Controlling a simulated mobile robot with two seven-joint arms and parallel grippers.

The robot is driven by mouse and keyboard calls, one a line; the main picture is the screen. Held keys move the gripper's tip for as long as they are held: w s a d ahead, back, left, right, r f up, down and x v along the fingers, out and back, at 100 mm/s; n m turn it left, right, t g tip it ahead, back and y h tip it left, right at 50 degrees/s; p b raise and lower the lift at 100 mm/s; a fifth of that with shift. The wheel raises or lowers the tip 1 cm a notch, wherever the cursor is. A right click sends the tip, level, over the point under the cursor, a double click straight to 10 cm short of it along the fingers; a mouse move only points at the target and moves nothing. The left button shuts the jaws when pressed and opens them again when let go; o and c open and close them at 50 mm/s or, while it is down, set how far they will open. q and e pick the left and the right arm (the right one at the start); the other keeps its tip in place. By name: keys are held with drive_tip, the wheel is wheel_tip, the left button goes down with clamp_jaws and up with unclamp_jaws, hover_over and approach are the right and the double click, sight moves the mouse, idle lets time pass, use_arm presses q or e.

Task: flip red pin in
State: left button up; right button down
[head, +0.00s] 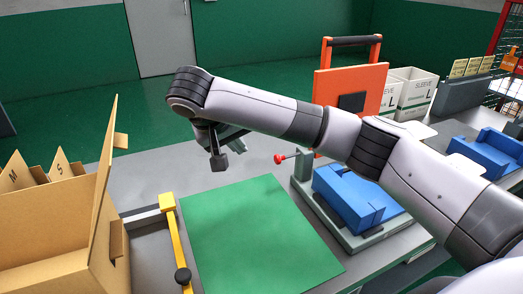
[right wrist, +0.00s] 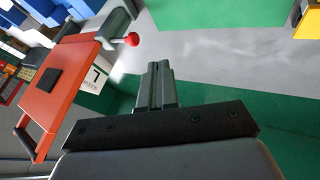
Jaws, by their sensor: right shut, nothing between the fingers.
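The red pin (head: 279,159) is a small red knob on a short metal rod that sticks out to the left of the grey fixture (head: 302,172), beside the raised orange plate (head: 345,88). In the right wrist view the red knob (right wrist: 132,39) shows above and left of my fingers, apart from them. My right gripper (head: 237,137) is in the air to the left of the pin, partly behind my own arm and wrist. In the right wrist view my right gripper (right wrist: 157,68) has its fingers together with nothing between them. My left gripper is not in view.
A green mat (head: 255,240) lies clear on the table. A yellow bar (head: 176,240) with a black knob runs along its left side. A cardboard box (head: 50,230) stands at the left. Blue blocks (head: 350,200) sit in the fixture. White cartons (head: 410,90) stand behind.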

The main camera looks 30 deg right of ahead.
sight(281, 158)
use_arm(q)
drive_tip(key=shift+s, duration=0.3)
use_arm(e)
drive_tip(key=shift+s, duration=0.1)
use_arm(q)
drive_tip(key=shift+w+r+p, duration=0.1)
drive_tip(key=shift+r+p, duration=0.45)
drive_tip(key=shift+p, duration=0.1)
use_arm(e)
drive_tip(key=w+d+f, duration=0.3)
drive_tip(key=d+f, duration=0.5)
drive_tip(key=d, duration=0.1)
drive_tip(key=shift+f, duration=0.1)
drive_tip(key=d, duration=0.3)
drive_tip(key=shift+s+d, duration=0.15)
drive_tip(key=shift+d, duration=0.2)
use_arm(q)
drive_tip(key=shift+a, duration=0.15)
use_arm(e)
drive_tip(key=shift+a, duration=0.1)
